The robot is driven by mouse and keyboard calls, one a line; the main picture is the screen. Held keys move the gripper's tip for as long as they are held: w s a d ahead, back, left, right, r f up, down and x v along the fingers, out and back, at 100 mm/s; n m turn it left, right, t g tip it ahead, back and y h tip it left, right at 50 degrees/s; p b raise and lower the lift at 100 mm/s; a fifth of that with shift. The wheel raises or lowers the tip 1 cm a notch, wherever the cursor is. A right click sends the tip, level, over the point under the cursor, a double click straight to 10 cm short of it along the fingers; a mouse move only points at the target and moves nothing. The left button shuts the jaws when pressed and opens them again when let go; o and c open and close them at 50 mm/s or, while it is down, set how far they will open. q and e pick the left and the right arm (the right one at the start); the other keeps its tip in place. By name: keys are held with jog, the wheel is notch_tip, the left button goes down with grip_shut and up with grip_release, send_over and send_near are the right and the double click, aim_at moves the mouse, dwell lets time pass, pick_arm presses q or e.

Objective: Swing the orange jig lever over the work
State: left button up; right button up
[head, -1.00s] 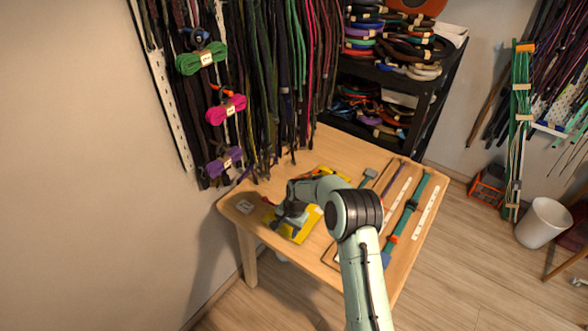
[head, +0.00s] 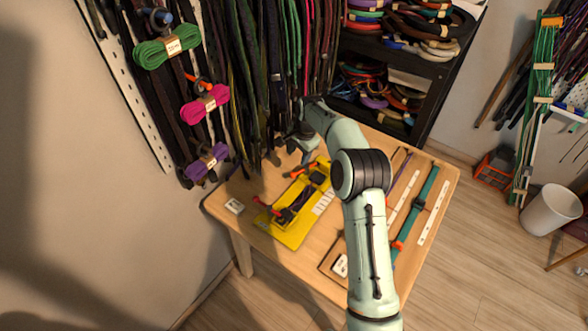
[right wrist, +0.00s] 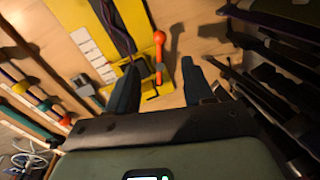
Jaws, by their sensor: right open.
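The yellow jig (head: 288,238) lies on the wooden table with dark purple cord (head: 301,199) along it. One orange lever (head: 304,171) is at its far end and another orange lever (head: 266,208) at its near left end. My right gripper (head: 303,153) is above the jig's far end, open and empty. In the right wrist view an orange lever (right wrist: 159,52) with a round knob shows between the two spread fingers (right wrist: 158,68). I cannot tell whether the fingers touch it. My left gripper is not in view.
Hanging cords (head: 270,80) and wrapped bundles (head: 205,104) are close behind and left of the table. A black shelf (head: 440,85) stands behind it. Straps and white strips (head: 433,208) lie to the right. A small white label (head: 234,205) lies at the table's left corner.

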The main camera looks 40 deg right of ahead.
aim_at(293, 173)
jog(key=f, duration=0.4)
jog(key=w+f, duration=0.1)
jog(key=f, duration=0.3)
jog(key=w+f, duration=0.1)
jog(key=f, duration=0.3)
jog(key=shift+w+a+p, duration=0.15)
jog(key=shift+p, duration=0.15)
jog(key=shift+r, duration=0.1)
grip_shut()
